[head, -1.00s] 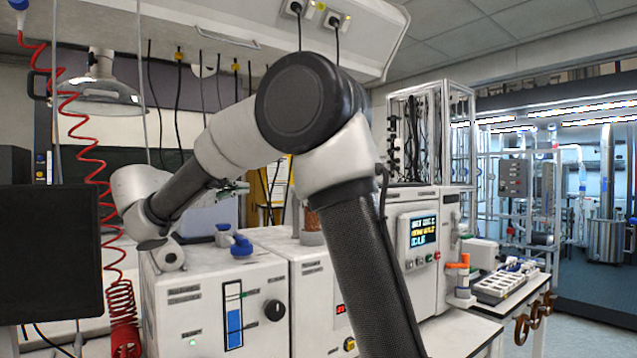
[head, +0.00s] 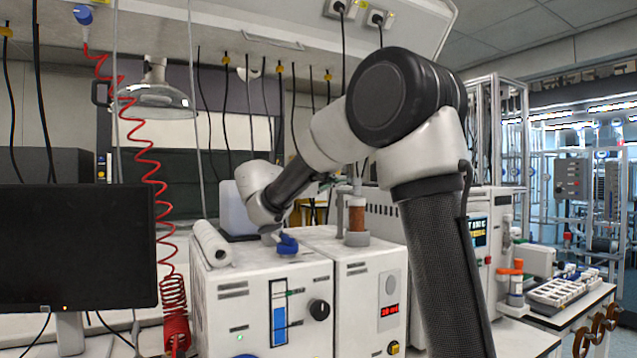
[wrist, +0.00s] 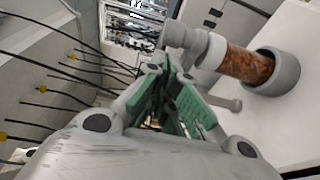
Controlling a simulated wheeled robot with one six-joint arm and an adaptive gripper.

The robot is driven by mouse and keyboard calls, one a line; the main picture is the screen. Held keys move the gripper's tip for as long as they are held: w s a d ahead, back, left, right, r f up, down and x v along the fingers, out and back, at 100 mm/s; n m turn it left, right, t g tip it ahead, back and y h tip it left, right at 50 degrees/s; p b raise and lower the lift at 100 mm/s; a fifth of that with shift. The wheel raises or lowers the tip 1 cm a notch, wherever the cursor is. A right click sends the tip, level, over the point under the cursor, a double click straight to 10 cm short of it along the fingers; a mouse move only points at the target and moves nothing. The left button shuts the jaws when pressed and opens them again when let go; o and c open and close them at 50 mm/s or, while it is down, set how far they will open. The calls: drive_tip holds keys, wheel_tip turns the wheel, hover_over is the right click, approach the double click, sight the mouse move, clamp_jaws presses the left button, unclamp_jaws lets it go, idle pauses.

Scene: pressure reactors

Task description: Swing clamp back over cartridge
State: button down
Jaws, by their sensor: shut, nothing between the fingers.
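The cartridge (head: 356,216) is an orange-brown column standing upright in a grey collar (head: 356,239) on top of the white reactor unit. In the wrist view the cartridge (wrist: 245,65) lies at upper right, with a pale cap and a grey fitting (wrist: 180,36) at its top end. A short grey bar (wrist: 226,103) shows beside it; I cannot tell whether this bar or the fitting is the clamp. My gripper (wrist: 168,76) has green fingers, shut and empty, close to the fitting; contact is unclear. In the head view my gripper (head: 323,180) is left of the cartridge top, mostly hidden.
A blue valve (head: 287,244) and a white roll (head: 212,243) sit on the left unit. A dark monitor (head: 75,245) and a red coiled hose (head: 172,300) stand at left. Black cables hang behind. A white rack (head: 560,292) lies on the right bench.

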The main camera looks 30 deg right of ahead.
drive_tip(key=shift+s+d, duration=0.2)
drive_tip(key=shift+d, duration=0.2)
drive_tip(key=shift+s+d, duration=0.45)
drive_tip(key=shift+d, duration=0.35)
